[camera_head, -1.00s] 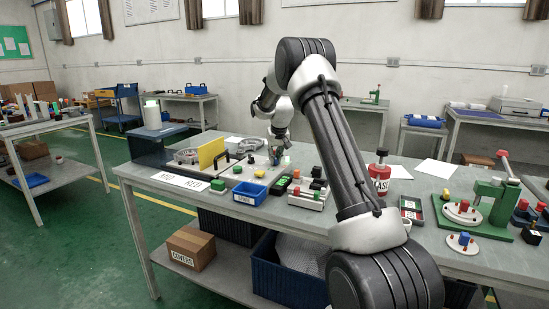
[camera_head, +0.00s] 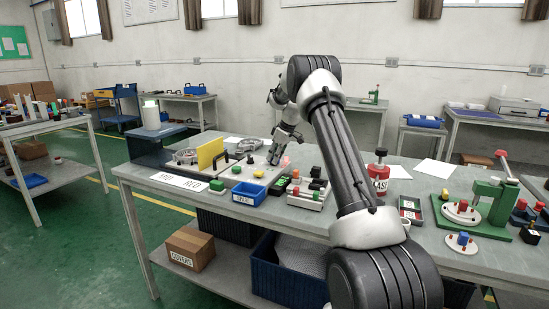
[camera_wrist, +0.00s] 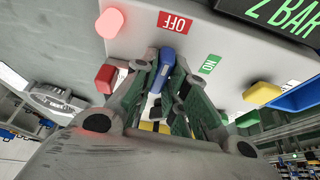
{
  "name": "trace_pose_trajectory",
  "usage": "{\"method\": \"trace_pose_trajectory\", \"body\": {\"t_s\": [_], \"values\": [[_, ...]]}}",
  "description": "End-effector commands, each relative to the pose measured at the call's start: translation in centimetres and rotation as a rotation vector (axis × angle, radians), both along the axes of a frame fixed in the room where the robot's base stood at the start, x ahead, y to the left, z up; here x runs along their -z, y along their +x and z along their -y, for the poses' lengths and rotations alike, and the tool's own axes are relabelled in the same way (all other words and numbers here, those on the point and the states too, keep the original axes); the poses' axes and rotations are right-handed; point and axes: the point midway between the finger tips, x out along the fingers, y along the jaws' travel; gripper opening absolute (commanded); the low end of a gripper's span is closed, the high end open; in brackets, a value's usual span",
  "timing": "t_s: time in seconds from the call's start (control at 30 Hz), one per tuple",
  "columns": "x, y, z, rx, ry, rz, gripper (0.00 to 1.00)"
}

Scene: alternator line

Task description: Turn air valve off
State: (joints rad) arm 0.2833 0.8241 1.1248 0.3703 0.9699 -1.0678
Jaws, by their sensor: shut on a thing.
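The air valve's blue handle (camera_wrist: 162,71) shows in the middle of the wrist view, between the fingertips of my gripper (camera_wrist: 164,70). My gripper is shut on it. The handle's upper end points towards the red OFF label (camera_wrist: 174,22) and lies close to it. The green ON label (camera_wrist: 208,65) is to the right, clear of the handle. The valve's base is hidden by the fingers. In the head view my gripper (camera_head: 272,156) is down at the panel on the table, and the handle cannot be made out there.
A glowing red lamp (camera_wrist: 110,23), a red block (camera_wrist: 105,78) and a yellow block (camera_wrist: 262,93) stand near the fingers. A display reading 2 BAR (camera_wrist: 285,15) is at upper right. In the head view a yellow plate (camera_head: 210,152) stands left of my gripper.

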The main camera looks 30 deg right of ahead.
Motion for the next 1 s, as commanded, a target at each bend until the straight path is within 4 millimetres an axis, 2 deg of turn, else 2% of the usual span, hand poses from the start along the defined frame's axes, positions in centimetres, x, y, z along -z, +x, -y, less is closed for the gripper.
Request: {"method": "trace_pose_trajectory", "body": {"t_s": [0.3, 0.7, 0.73, 0.8, 0.83, 1.0], "values": [[0.25, -0.08, 0.03, -0.067, 0.000, -0.005, 0.00], [0.31, -0.12, 0.02, -0.072, 0.000, -0.006, 0.00], [0.31, -0.12, 0.02, -0.072, 0.000, -0.006, 0.20], [0.31, -0.12, 0.02, -0.072, 0.000, -0.006, 0.32], [0.29, -0.12, 0.02, -0.072, 0.000, -0.006, 0.36], [0.17, -0.06, 0.03, -0.071, 0.000, -0.004, 0.36]]}}
